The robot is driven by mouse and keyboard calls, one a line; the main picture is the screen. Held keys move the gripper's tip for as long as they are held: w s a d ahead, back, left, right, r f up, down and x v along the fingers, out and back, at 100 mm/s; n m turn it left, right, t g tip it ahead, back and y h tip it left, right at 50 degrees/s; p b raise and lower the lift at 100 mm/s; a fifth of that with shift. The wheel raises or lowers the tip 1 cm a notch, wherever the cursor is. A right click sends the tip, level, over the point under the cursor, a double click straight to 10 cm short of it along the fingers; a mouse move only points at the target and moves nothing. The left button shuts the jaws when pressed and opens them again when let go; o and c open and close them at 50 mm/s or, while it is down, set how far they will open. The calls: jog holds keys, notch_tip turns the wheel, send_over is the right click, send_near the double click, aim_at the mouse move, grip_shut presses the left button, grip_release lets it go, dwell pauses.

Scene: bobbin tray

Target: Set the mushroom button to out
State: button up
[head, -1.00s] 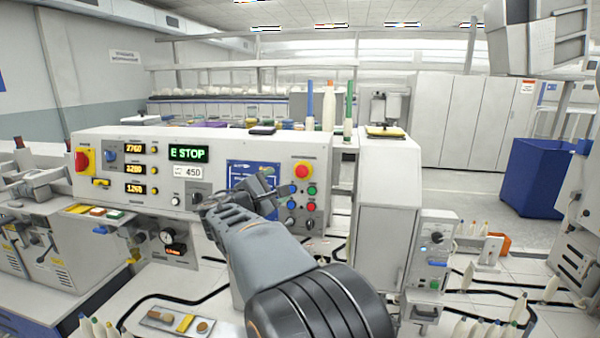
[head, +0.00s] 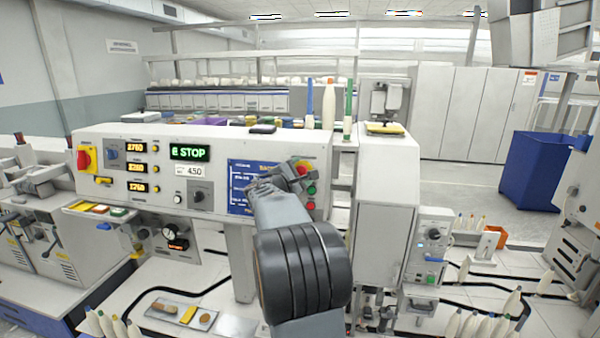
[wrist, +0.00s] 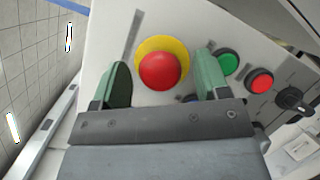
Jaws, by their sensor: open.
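The mushroom button (wrist: 160,71) is a red dome on a yellow ring, on the right part of the white control panel (head: 215,150). In the wrist view it sits between and ahead of my gripper's two green fingers. My gripper (wrist: 160,86) is open, with one finger on each side of the button, and nothing shows in its grip. In the head view my gripper (head: 285,172) is in front of the panel and covers part of the button (head: 303,168). I cannot tell whether the fingers touch it. The green display (head: 190,152) reads E STOP.
A green button (wrist: 229,62) and a smaller red button (wrist: 260,80) sit close to the right finger in the wrist view. A black selector knob (wrist: 290,98) is farther right. In the head view, bobbins (head: 329,104) stand behind the panel.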

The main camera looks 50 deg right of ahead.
grip_shut()
jog(key=shift+s+a+f+b, duration=0.1)
jog(key=shift+s+a+b, duration=0.2)
jog(key=shift+b, duration=0.65)
jog(key=shift+a, duration=0.15)
jog(key=shift+c, duration=2.1)
grip_release()
jog(key=shift+r, duration=0.2)
jog(key=o, duration=0.3)
jog(key=shift+a+r, duration=0.1)
jog(key=shift+a, duration=0.05)
jog(key=shift+o, duration=0.6)
